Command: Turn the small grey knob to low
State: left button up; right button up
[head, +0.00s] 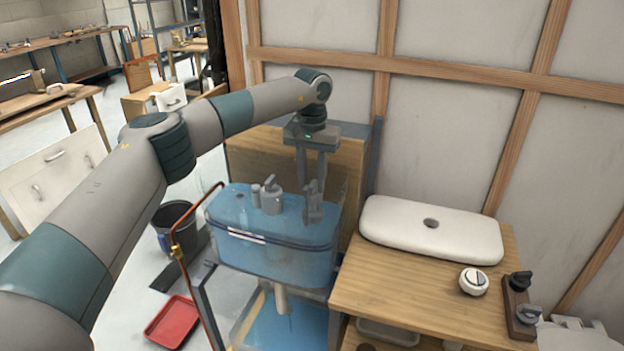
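A small grey knob (529,315) sits on the front end of a dark brown block at the right edge of the wooden bench. A black knob (520,280) sits behind it on the same block (518,308). The setting of the grey knob is too small to read. My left gripper (312,186) points down over the clear blue water tank, far to the left of the knobs. Its two fingers show a gap between them, and a grey upright part (313,204) in the tank stands at their tips. My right gripper is out of view.
A round white dial (473,281) lies on the wooden bench (400,290) left of the block. A white cistern lid (431,229) lies behind it. The water tank (275,245), a copper pipe (185,270), a red tray (172,322) and a dark bucket (176,222) are left.

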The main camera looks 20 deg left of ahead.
aim_at(312, 184)
pick_arm(q)
jog(key=shift+r, duration=0.15)
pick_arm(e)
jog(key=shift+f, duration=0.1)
